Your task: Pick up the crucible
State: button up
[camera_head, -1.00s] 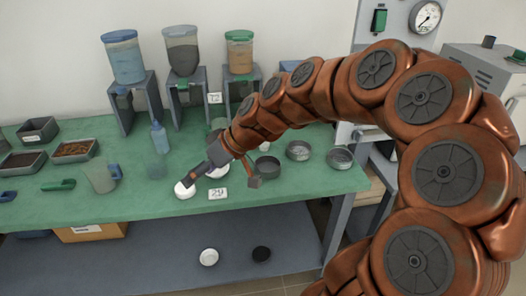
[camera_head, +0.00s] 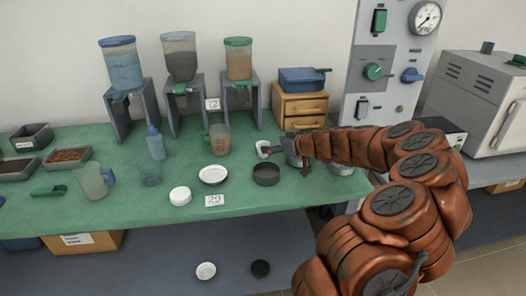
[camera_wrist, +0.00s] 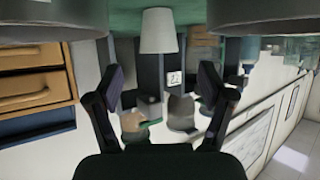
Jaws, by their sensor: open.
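The crucible (camera_head: 263,149) is a small whitish cup on the green table, right of the measuring jug and in front of the wooden drawer box. In the wrist view, which is upside down, the crucible (camera_wrist: 158,31) appears at the top centre, between the lines of my fingers and beyond their tips. My gripper (camera_head: 279,147) is low over the table just right of the crucible, pointing left at it. In the wrist view my gripper (camera_wrist: 162,78) has its two dark fingers spread with nothing between them. Contact with the crucible cannot be made out.
A dark round dish (camera_head: 266,175) stands in front of the crucible. A metal sieve (camera_head: 342,169) stands under my arm. A measuring jug (camera_head: 218,140) is to the left, a drawer box (camera_head: 301,104) behind. A white bowl (camera_head: 213,175) and lid (camera_head: 180,196) are front left.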

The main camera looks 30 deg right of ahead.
aim_at(259, 145)
jog(key=shift+p+x, duration=0.55)
jog(key=shift+x, duration=2.2)
jog(key=c, duration=1.2)
